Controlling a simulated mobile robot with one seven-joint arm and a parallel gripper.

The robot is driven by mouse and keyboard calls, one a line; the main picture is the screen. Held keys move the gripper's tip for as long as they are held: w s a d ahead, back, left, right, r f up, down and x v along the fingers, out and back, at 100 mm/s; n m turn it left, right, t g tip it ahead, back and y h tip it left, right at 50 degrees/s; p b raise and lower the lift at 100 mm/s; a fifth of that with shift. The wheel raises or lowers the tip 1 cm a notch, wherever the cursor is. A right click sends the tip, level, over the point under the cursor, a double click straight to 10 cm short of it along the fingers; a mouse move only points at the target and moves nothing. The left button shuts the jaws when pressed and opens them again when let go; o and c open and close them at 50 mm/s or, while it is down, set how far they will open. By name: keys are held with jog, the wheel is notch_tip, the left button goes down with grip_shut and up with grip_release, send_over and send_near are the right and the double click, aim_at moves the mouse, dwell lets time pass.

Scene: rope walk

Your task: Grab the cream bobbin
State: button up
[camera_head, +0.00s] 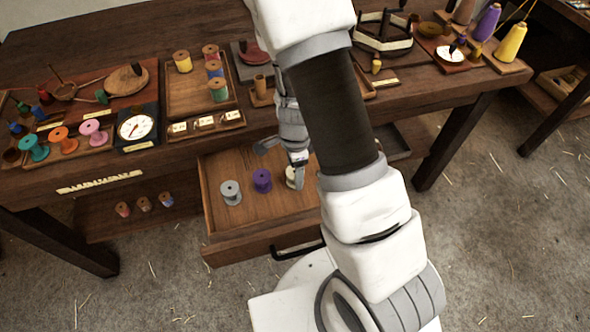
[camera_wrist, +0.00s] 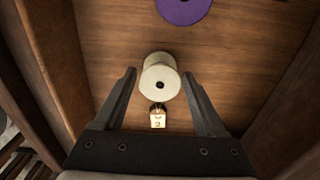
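The cream bobbin (camera_wrist: 160,78) stands in the open drawer (camera_head: 262,228), on its wooden floor. In the wrist view it sits just ahead of and between the two fingertips of my gripper (camera_wrist: 158,75), with a gap on each side. The gripper is open and empty. In the head view the cream bobbin (camera_head: 291,177) is partly hidden by my gripper (camera_head: 283,165) and arm. A small cream tag with a dark top (camera_wrist: 158,117) shows between the fingers, near the bobbin.
A purple bobbin (camera_head: 262,180) and a grey bobbin (camera_head: 231,192) stand to the left in the same drawer. The drawer walls are close on both sides in the wrist view. The table (camera_head: 185,150) above carries a dial scale (camera_head: 136,127) and several spools.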

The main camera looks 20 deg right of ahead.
jog(key=c, duration=0.6)
notch_tip(320, 180, up, 8)
jog(key=p, duration=0.7)
jog(key=shift+r+p, duration=0.1)
jog(key=shift+p, duration=0.3)
jog(key=shift+c, duration=0.2)
